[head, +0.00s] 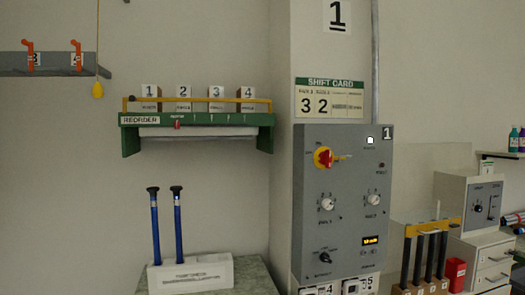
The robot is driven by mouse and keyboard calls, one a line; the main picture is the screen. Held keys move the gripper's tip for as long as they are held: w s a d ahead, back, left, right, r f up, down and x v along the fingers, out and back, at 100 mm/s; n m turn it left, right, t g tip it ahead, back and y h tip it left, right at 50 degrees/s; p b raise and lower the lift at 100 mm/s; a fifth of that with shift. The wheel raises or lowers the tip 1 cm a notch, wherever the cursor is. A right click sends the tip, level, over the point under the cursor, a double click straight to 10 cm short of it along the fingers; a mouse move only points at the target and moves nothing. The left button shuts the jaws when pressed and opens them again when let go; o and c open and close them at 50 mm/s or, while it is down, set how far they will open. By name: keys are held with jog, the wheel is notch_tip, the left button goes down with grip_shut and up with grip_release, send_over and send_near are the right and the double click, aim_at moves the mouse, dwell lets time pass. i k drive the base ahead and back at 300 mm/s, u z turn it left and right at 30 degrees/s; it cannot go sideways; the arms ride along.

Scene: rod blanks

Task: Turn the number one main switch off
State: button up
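The grey control panel (306,232) marked 1 is mounted on the pillar right of centre. Its main switch looks like the red rotary knob on a yellow plate (323,157) at the panel's upper left. A yellow piece sticks out to the right of the knob. The small lettering around the switch is too blurred to read. A white lamp (370,140) at the upper right looks lit, and an amber display (370,240) glows lower down. My gripper is not in view.
A shift card (330,84) hangs above the panel. A green reorder shelf (130,139) is on the wall to the left. Below it, two blue rods (178,225) stand in a white block (190,274). A rack with dark rods (430,258) stands right of the panel.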

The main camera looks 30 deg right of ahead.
aim_at(326, 159)
jog(key=z, duration=0.4)
jog(key=i, duration=0.95)
jog(key=z, duration=0.75)
